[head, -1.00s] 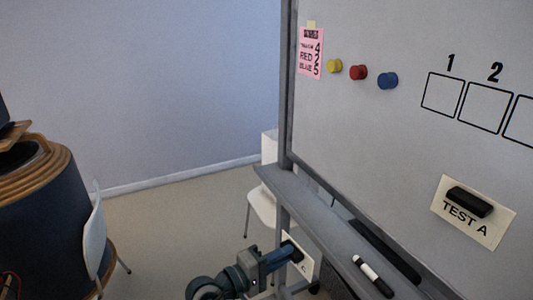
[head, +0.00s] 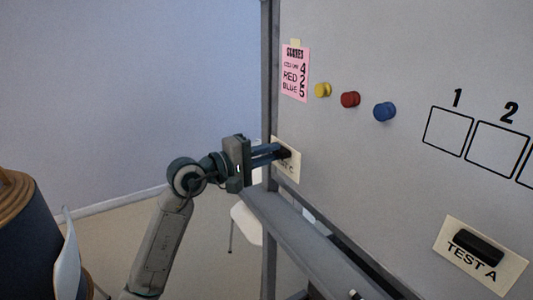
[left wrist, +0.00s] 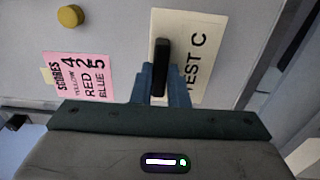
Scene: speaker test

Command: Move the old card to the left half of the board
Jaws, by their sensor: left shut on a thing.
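A cream card marked TEST C (head: 294,170) is at the left edge of the whiteboard (head: 380,185), below the pink scores note. My left gripper (head: 283,153) is shut on the black bar (left wrist: 162,55) on this card. In the left wrist view the card (left wrist: 201,45) lies roughly parallel to the board face; I cannot tell whether it touches. Another cream card, TEST A (head: 452,254), is on the board at the lower right under its own black bar (head: 478,246). My right gripper is not in view.
The pink scores note (head: 295,75) and yellow (head: 323,90), red (head: 350,99) and blue (head: 385,112) magnets are on the upper left of the board. Numbered boxes (head: 449,131) are to their right. The grey tray (head: 300,235) runs below. Bare board lies between the TEST cards.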

